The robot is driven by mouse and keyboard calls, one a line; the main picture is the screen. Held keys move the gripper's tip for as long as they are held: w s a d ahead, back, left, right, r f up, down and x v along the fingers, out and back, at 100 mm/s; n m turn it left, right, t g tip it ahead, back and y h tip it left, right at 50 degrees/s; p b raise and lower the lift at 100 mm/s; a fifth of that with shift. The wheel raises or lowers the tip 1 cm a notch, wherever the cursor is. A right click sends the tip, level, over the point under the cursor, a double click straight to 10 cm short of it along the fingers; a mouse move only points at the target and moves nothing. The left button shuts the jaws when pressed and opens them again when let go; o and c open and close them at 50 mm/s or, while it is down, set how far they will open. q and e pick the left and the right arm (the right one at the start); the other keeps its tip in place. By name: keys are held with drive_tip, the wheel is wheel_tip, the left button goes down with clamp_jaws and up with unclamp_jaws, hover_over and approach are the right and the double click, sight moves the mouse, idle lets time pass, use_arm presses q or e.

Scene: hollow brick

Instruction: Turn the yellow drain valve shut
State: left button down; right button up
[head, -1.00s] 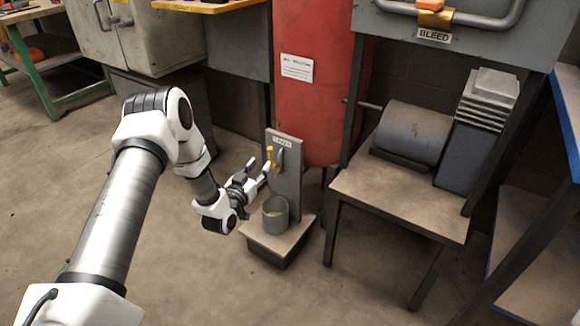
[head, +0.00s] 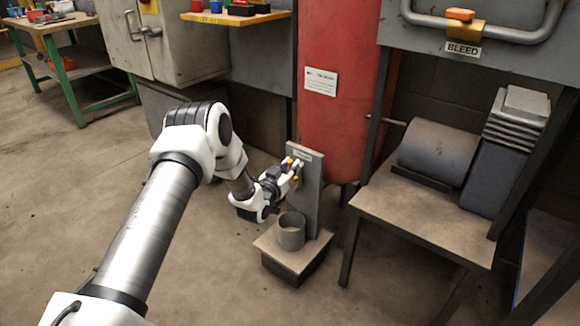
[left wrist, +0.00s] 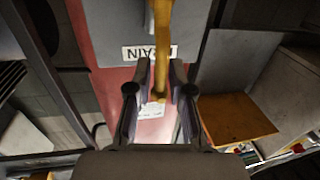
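The yellow drain valve handle (head: 296,182) is on an upright grey plate (head: 311,200) on a low stand. In the left wrist view the yellow handle (left wrist: 161,42) runs down between the two fingers of my left gripper (left wrist: 155,80). A gap shows on each side of the handle, so the gripper looks open around it. In the head view my left gripper (head: 294,172) is at the handle and hides part of it. A label ending in "AIN" (left wrist: 149,52) is behind the handle. My right gripper is not in view.
A grey cup (head: 291,232) stands on the stand's base (head: 264,243), just below my gripper. A red tank (head: 335,115) rises behind the plate. A metal table (head: 415,215) with a motor-like unit is at the right. Floor at the left is open.

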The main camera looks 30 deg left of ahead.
use_arm(q)
drive_tip(key=shift+d, duration=0.15)
drive_tip(key=d+f+m+t+h+p, duration=0.2)
drive_tip(key=d+f+m+h+p, duration=0.2)
drive_tip(key=m, duration=1.6)
drive_tip(key=shift+s+d+f+p, duration=0.3)
drive_tip(key=shift+d+f+p, duration=0.15)
drive_tip(key=shift+d+f, duration=0.9)
drive_tip(key=shift+a+f+m, duration=0.1)
drive_tip(key=shift+a+m, duration=0.05)
drive_tip(key=shift+m, duration=0.15)
drive_tip(key=c, duration=1.2)
unclamp_jaws()
